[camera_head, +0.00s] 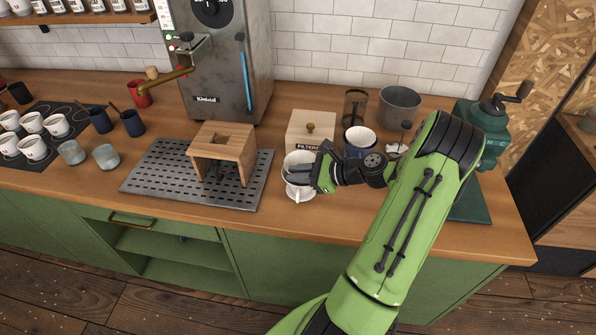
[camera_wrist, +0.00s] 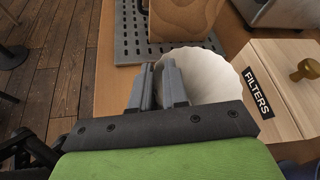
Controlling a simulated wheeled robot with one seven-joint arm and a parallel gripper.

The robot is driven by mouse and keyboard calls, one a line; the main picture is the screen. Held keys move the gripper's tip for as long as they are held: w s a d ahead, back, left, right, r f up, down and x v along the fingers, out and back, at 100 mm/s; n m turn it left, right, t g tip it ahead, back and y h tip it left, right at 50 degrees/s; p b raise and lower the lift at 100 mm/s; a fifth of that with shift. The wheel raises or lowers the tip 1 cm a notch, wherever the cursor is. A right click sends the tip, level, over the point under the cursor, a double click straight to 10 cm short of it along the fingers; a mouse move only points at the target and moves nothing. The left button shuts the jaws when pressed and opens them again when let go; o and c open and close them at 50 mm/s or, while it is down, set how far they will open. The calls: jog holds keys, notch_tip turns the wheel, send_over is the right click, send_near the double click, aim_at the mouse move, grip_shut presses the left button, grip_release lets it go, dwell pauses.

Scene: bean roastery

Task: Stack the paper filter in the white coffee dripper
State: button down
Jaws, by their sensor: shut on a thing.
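The white paper filter (camera_wrist: 208,72) has a wavy rim and fills the middle of the wrist view. My gripper (camera_wrist: 160,84) is shut on its near-left wall. In the head view, the filter (camera_head: 298,158) shows at the tip of my gripper (camera_head: 311,174), directly over the white coffee dripper (camera_head: 299,194). The dripper stands on the wooden counter with its handle toward the front. The fingers and the filter hide much of the dripper. I cannot tell whether the filter touches it or how deep it sits.
A wooden stand (camera_head: 224,146) on a perforated metal tray (camera_head: 147,178) is to the left. The FILTERS box (camera_head: 311,130) is just behind. A blue-and-white mug (camera_head: 359,140), a grey pot (camera_head: 400,103) and a green grinder (camera_head: 484,121) are to the right.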

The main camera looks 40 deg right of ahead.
jog(key=c, duration=1.1)
grip_release()
jog(key=shift+r, duration=0.4)
jog(key=p+v, duration=0.3)
jog(key=v, duration=0.9)
jog(key=w+a+r+n+g+h, duration=0.1)
jog(key=w+a+r+n+g, duration=0.25)
jog(key=a+n, duration=0.5)
jog(key=w+a+r+n+g+h, duration=0.15)
jog(key=a+r+n+g, duration=0.35)
jog(key=a, duration=0.6)
jog(key=s+a+r+n+h, duration=0.1)
jog(key=s+a+n, duration=0.2)
jog(key=s+n, duration=0.1)
jog(key=s+a+r+n+t+h, duration=0.1)
jog(key=s+a+n, duration=0.2)
jog(key=s+n, duration=0.1)
jog(key=s+a+r+n+t+h, duration=0.1)
jog(key=s+a+r+n, duration=0.1)
jog(key=s+n, duration=0.3)
jog(key=shift+a+n+b, duration=0.3)
jog(key=shift+a+n, duration=0.25)
jog(key=shift+a, duration=0.15)
